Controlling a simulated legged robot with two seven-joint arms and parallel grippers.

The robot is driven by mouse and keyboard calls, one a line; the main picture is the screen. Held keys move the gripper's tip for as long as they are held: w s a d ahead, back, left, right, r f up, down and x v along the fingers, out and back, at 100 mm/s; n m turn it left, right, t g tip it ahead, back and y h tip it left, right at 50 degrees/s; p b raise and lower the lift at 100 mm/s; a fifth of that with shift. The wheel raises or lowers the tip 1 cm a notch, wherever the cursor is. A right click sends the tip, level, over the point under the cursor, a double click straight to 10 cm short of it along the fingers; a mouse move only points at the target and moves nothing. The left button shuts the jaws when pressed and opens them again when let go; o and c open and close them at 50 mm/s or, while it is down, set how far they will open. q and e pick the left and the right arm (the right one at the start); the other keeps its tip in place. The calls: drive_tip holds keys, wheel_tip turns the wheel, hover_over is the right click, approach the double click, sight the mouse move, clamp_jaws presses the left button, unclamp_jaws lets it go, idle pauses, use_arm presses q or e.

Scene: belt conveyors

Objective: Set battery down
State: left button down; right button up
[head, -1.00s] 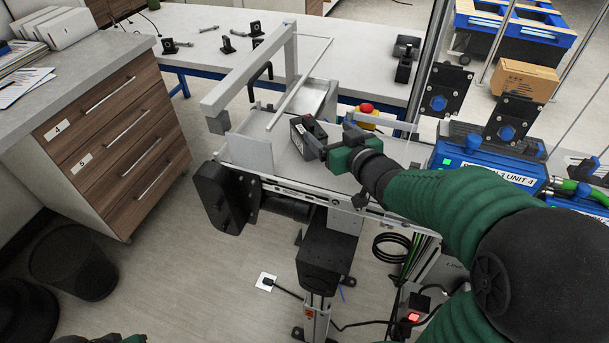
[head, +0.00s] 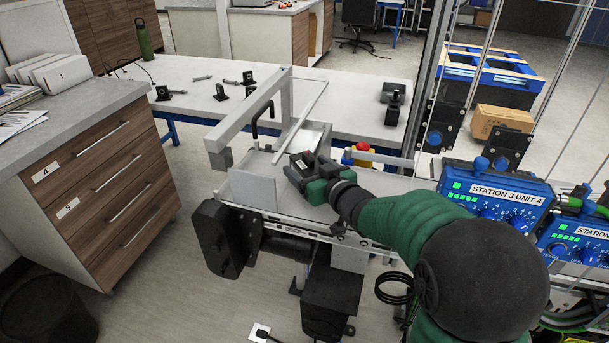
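The battery (head: 299,161) is a small dark box with a pale label on its left end. It is at the conveyor's (head: 284,203) left end, just right of the upright grey end plate (head: 252,190). My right gripper (head: 306,169), dark and green, reaches in from the right and is shut on the battery. The gripper hides much of the battery, and I cannot tell whether its underside touches the belt. My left gripper is not in view.
A grey frame bar (head: 249,112) rises over the conveyor end. A red and yellow stop button (head: 362,150) is just behind my gripper. Blue control boxes (head: 494,195) stand at right. A white bench (head: 345,95) with small parts lies behind.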

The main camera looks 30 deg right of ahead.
drive_tip(key=shift+d+f, duration=0.25)
drive_tip(key=shift+d, duration=0.55)
drive_tip(key=c, duration=0.7)
drive_tip(key=shift+d, duration=0.1)
drive_tip(key=shift+c, duration=1.2)
drive_tip(key=shift+a, duration=0.4)
clamp_jaws()
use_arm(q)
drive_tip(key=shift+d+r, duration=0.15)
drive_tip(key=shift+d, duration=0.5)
use_arm(e)
drive_tip(key=shift+d+r, duration=0.2)
